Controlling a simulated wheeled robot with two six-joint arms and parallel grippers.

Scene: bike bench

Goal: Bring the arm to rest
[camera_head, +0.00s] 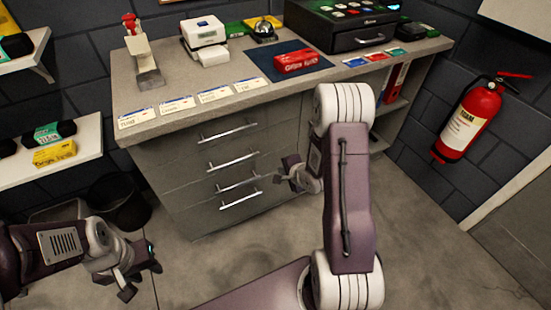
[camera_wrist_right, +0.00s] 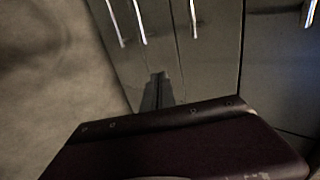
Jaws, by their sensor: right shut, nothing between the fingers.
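My right arm (camera_head: 347,200) rises in the middle of the head view, and its gripper (camera_head: 285,178) hangs in front of the drawer fronts of the grey bench. In the right wrist view the fingers (camera_wrist_right: 157,92) are together and empty, with drawer fronts and handles behind them. My left gripper (camera_head: 143,280) is low at the left, above the floor, with its fingers apart and nothing between them. Part of the bench behind my right arm is hidden.
The bench top (camera_head: 190,115) holds a red packet (camera_head: 296,61) on a dark mat, labels, a bell (camera_head: 264,30) and a dark drawer box (camera_head: 345,25). A black bin (camera_head: 120,203) stands left. A fire extinguisher (camera_head: 468,120) hangs right. Floor is clear at the lower right.

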